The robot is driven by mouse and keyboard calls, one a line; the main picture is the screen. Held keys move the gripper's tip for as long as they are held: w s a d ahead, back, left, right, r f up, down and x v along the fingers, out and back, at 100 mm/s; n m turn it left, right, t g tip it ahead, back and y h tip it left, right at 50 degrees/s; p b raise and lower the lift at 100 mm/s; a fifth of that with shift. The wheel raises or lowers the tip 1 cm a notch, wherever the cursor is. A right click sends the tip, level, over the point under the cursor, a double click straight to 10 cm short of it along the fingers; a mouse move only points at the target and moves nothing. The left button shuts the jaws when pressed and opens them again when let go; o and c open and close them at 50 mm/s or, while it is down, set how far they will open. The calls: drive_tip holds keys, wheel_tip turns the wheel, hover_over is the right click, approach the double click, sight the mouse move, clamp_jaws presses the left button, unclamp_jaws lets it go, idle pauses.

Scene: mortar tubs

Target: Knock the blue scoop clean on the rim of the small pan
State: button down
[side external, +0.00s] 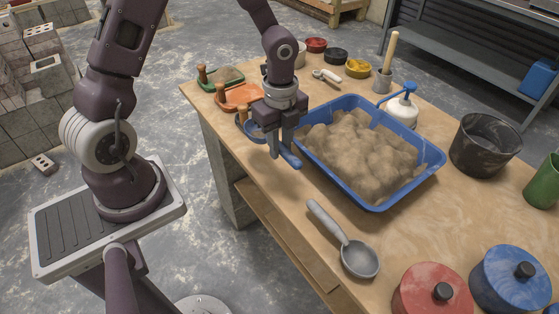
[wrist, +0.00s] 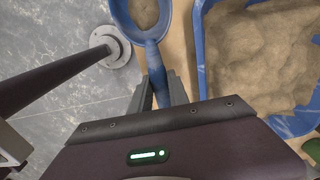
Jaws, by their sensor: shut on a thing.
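My gripper (side external: 279,148) is shut on the handle of the blue scoop (side external: 291,159), near the table's left edge and left of the blue tray. In the wrist view my gripper (wrist: 160,88) has the handle between its fingers. The scoop's bowl (wrist: 121,18) is at the top of that view, with sand-coloured mix (wrist: 145,13) in it. In the side view the bowl is partly hidden behind my gripper.
The blue tray (side external: 375,206) of mix is close on the right. A grey ladle (side external: 358,258), red pot (side external: 430,290), blue pot (side external: 508,282) and black bucket (side external: 485,146) are nearer the front and right. Orange (side external: 240,97) and green (side external: 222,77) tools lie behind my gripper.

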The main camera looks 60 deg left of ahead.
drive_tip(key=r, duration=0.1)
drive_tip(key=w+d+r+m, duration=0.1)
drive_tip(key=shift+r, duration=0.3)
drive_tip(key=w+d+r+m+g+h, duration=0.1)
drive_tip(key=d+r+m, duration=0.45)
drive_tip(key=d, duration=0.25)
drive_tip(key=w+d+r+m+g, duration=0.1)
drive_tip(key=d+r+m, duration=0.3)
drive_tip(key=d+m, duration=0.3)
drive_tip(key=shift+n, duration=0.65)
drive_tip(key=shift+s+d+f, duration=0.1)
drive_tip(key=shift+d+f, duration=0.2)
drive_tip(key=shift+f, duration=0.7)
drive_tip(key=shift+s+d+f, duration=0.1)
drive_tip(key=shift+d+f, duration=0.15)
drive_tip(key=shift+f, duration=0.75)
drive_tip(key=shift+f, duration=0.1)
drive_tip(key=shift+r, duration=0.2)
wheel_tip(320, 180, down, 7)
wheel_tip(320, 180, up, 7)
